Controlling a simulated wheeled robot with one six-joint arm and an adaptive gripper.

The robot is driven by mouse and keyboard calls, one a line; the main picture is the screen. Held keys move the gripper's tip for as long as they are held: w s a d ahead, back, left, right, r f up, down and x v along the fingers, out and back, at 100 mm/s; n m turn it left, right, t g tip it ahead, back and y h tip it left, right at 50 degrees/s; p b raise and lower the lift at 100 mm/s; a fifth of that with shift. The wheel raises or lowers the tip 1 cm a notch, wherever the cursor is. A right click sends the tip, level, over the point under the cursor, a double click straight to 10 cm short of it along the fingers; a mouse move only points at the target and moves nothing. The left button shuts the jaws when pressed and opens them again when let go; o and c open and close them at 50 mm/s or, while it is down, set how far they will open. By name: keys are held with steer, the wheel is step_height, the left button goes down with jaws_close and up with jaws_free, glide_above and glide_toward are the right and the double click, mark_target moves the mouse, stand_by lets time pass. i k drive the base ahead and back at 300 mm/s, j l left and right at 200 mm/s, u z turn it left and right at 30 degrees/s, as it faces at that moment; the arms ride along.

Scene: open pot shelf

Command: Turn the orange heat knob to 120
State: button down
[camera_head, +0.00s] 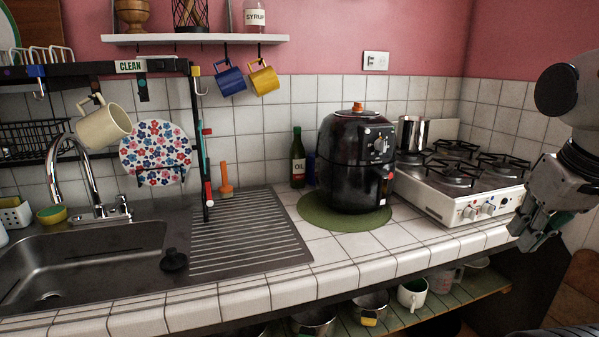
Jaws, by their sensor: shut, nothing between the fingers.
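A black air fryer (345,165) stands upright on a round green mat (318,215) on the tiled counter. A small orange knob (358,107) sits on its top. A silver-grey dial (380,145) is on its front panel, above the drawer handle. The markings around these are too small to read, so I cannot tell any setting. My gripper (528,238) is at the far right, in front of the stove's right end and well apart from the air fryer. It is shut and touches neither knob.
A white gas stove (440,202) with front knobs stands right of the fryer, a steel pot (412,133) behind. An oil bottle (298,160) stands left of the fryer. The sink (90,250) and ribbed drainer (245,240) lie further left. Bowls and cups fill the shelf (455,298) below.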

mark_target(358, 107)
steer(key=i+l+u, duration=0.3)
steer(key=l, duration=0.3)
steer(key=i+l+u, duration=0.3)
steer(key=l, duration=0.45)
steer(key=i, duration=0.25)
